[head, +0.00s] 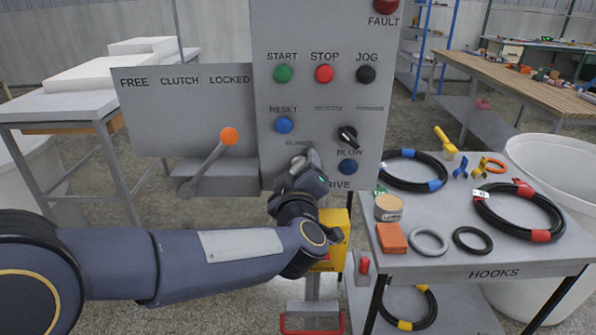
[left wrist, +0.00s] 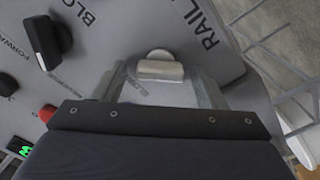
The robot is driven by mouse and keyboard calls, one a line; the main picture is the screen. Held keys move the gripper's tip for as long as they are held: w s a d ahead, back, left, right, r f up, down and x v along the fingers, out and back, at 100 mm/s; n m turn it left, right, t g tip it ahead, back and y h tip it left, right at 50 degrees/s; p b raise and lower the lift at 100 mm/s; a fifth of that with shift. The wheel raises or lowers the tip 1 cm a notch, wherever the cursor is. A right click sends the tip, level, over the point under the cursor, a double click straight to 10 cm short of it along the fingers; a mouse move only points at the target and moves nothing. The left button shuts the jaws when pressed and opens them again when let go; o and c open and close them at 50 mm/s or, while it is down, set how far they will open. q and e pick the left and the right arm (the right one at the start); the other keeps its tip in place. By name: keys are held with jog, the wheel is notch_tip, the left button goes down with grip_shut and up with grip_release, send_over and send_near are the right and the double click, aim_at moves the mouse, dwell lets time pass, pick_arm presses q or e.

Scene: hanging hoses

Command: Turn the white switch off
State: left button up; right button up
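The white switch (left wrist: 160,68) is a small pale toggle on the grey control panel (head: 265,60). In the left wrist view it lies between the two fingers of my left gripper (left wrist: 162,84), with gaps on both sides. The left gripper is open, its fingertips close to the panel face. In the head view my left gripper (head: 303,166) is at the lower panel, below the blue RESET button, and largely hides the switch. I cannot tell whether the fingers touch the panel. My right gripper is not in view.
A black rotary knob (head: 347,136) and blue button (head: 348,167) sit right of the gripper. An orange-tipped lever (head: 229,137) stands at left. A table (head: 470,268) at right holds hoses, a tin and rings. A yellow box (head: 336,236) is below the panel.

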pick_arm(q)
jog(key=s, duration=0.7)
jog(key=shift+s, duration=0.4)
